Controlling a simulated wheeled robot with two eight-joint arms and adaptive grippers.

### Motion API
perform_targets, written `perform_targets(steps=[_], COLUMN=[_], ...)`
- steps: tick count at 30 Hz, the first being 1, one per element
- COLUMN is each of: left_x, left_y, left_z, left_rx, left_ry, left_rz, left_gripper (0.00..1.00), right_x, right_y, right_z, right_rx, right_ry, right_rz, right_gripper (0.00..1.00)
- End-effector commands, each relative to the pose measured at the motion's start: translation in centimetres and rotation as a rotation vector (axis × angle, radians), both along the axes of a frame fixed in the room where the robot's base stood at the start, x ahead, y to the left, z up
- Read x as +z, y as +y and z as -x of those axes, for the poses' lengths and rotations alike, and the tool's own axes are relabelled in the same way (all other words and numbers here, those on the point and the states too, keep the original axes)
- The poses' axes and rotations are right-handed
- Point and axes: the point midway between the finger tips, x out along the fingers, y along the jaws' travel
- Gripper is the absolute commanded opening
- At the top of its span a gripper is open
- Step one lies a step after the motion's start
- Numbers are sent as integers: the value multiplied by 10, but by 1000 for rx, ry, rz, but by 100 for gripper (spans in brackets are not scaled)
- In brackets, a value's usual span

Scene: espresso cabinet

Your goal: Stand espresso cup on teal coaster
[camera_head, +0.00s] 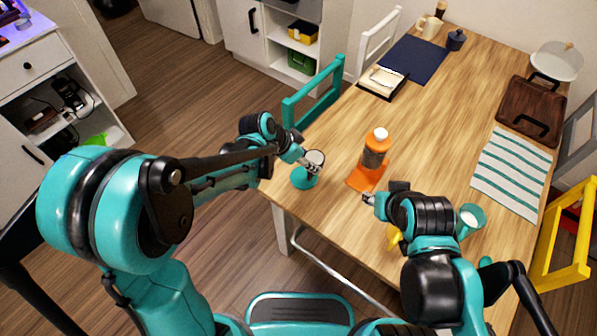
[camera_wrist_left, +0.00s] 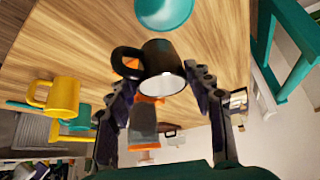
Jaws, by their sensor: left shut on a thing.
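The espresso cup (camera_head: 315,157) is dark with a pale inside. My left gripper (camera_head: 310,166) is shut on it, and it is close to the teal coaster (camera_head: 303,181) near the table's left edge. In the left wrist view the black cup (camera_wrist_left: 157,65) sits between the fingertips of the left gripper (camera_wrist_left: 163,82), its handle to the left. The round teal coaster (camera_wrist_left: 163,12) shows past it at the top. I cannot tell whether the cup touches the coaster. My right gripper (camera_head: 369,199) is low over the table beside the orange mat; its jaws are too small to read.
An orange bottle (camera_head: 375,152) stands on an orange mat (camera_head: 361,183) right of the coaster. A teal cup (camera_head: 474,217) and a yellow mug (camera_head: 393,237) are near my right arm. A teal chair (camera_head: 318,92) stands at the left edge. The table's middle is clear.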

Motion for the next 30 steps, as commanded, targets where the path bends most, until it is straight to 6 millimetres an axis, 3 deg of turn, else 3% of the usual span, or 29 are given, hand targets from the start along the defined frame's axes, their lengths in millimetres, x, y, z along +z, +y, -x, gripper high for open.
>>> perform_targets(steps=[6,10,17,28,29,30], left_x=[-18,-25,-58,-61,-62,-61], left_y=[27,29,29,28,28,28], left_z=[-9,-9,-9,-9,-9,-9], left_rx=[2,0,1,1,1,1], left_ry=[0,1,0,0,0,0], left_rz=[0,1,0,0,0,0], left_gripper=[21,21,21,21,54,65], right_x=[-12,-16,-35,-37,-37,-36], right_y=[0,0,0,0,0,0], right_z=[0,0,0,0,0,0], right_rx=[0,0,0,0,0,0], right_ry=[0,0,0,0,0,0], right_rz=[0,0,0,0,0,0], right_gripper=[40,40,40,40,40,40])
